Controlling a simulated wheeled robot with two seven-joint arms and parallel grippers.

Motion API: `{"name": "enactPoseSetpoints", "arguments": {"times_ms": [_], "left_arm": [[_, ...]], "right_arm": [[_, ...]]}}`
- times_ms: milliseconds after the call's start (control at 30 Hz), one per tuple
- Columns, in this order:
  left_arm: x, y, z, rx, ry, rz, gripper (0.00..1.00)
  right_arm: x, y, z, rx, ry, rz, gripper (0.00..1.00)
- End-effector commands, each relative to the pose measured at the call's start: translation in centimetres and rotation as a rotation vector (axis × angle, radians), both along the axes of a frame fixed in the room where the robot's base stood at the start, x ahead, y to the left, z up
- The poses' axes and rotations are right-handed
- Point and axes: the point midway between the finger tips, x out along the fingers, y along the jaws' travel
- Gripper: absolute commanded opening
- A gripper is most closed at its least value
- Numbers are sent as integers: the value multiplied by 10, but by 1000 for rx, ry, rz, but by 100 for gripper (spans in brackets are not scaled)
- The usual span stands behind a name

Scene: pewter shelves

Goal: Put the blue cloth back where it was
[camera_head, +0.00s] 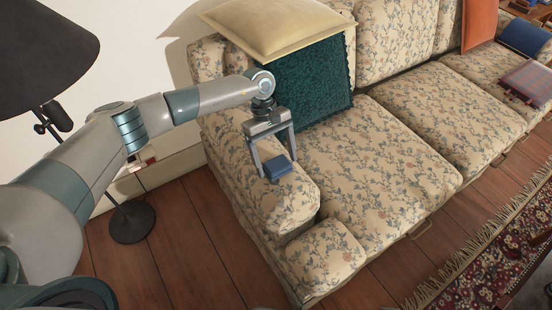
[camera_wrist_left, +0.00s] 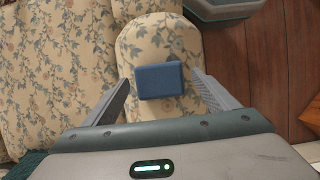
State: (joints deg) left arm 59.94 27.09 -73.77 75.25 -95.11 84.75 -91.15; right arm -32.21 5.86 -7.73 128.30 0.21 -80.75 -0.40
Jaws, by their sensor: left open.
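The blue cloth (camera_head: 278,167) is a small folded block resting on the near armrest of the floral sofa (camera_head: 400,145). It also shows in the left wrist view (camera_wrist_left: 160,80), lying on the armrest between my finger lines. My left gripper (camera_head: 277,172) is open, with its two fingers pointing down on either side of the cloth. Whether the fingers touch the cloth cannot be told. My right gripper is in neither view.
A yellow cushion (camera_head: 270,28) and a dark green cushion (camera_head: 305,85) lean at the sofa's near end. A black lamp (camera_head: 45,55) stands at the left. The middle seats are clear.

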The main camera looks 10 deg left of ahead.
Motion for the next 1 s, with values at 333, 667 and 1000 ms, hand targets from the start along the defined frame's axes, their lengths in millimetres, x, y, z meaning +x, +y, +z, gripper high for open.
{"name": "enactPoseSetpoints", "arguments": {"times_ms": [333, 667, 1000], "left_arm": [[9, 8, 31, 1, -2, -1, 81], [18, 18, 67, -1, -2, 0, 81], [19, 19, 71, 0, 0, -1, 81]], "right_arm": [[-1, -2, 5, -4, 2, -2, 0], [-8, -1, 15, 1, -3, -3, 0], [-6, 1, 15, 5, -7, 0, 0]]}}
